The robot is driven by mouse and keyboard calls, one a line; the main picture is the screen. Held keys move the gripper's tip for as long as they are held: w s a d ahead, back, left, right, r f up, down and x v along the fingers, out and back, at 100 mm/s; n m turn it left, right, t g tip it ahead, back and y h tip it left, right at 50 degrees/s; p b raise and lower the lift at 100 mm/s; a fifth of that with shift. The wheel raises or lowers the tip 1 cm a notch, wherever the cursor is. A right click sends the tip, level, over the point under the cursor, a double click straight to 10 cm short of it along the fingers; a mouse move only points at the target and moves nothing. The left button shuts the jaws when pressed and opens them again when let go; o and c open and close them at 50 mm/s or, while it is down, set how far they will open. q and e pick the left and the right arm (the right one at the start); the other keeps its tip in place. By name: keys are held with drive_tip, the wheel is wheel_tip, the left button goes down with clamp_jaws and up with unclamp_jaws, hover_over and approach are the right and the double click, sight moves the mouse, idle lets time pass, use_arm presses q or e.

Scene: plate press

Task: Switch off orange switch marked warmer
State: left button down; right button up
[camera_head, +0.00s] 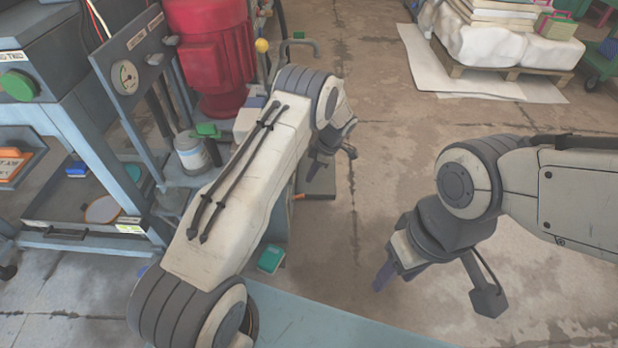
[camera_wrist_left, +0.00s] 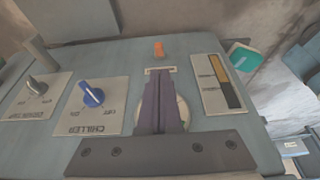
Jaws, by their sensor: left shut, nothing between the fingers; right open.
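In the left wrist view, a small orange switch (camera_wrist_left: 158,48) stands up from a grey-blue panel (camera_wrist_left: 120,56), just beyond the tips of my left gripper (camera_wrist_left: 160,76). The left fingers are shut with nothing between them. They cover most of a pale label and a round plate below the switch, so I cannot read any marking for it. A gap or contact between fingertips and switch cannot be told. In the head view, my left gripper (camera_head: 322,170) points down, and its arm hides most of the panel. My right gripper (camera_head: 438,290) is open and empty over the floor.
A blue knob (camera_wrist_left: 92,96) marked CHILLER and a grey knob (camera_wrist_left: 38,86) are left of my left fingers. A black and yellow gauge (camera_wrist_left: 220,82) is to the right. A red machine (camera_head: 213,50) stands behind the arm. Open floor surrounds my right gripper.

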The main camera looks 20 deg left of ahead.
sight(298, 196)
use_arm(q)
drive_tip(key=b+x, duration=0.4)
drive_tip(key=x, duration=0.4)
drive_tip(key=shift+a+f, duration=0.1)
drive_tip(key=shift+f, duration=0.15)
use_arm(e)
wheel_tip(298, 196, down, 4)
drive_tip(key=shift+f, duration=0.2)
drive_tip(key=shift+d, duration=0.1)
use_arm(q)
drive_tip(key=shift+y, duration=0.3)
drive_tip(key=shift+f, duration=0.1)
use_arm(e)
drive_tip(key=shift+d+f, duration=0.15)
drive_tip(key=shift+d, duration=0.3)
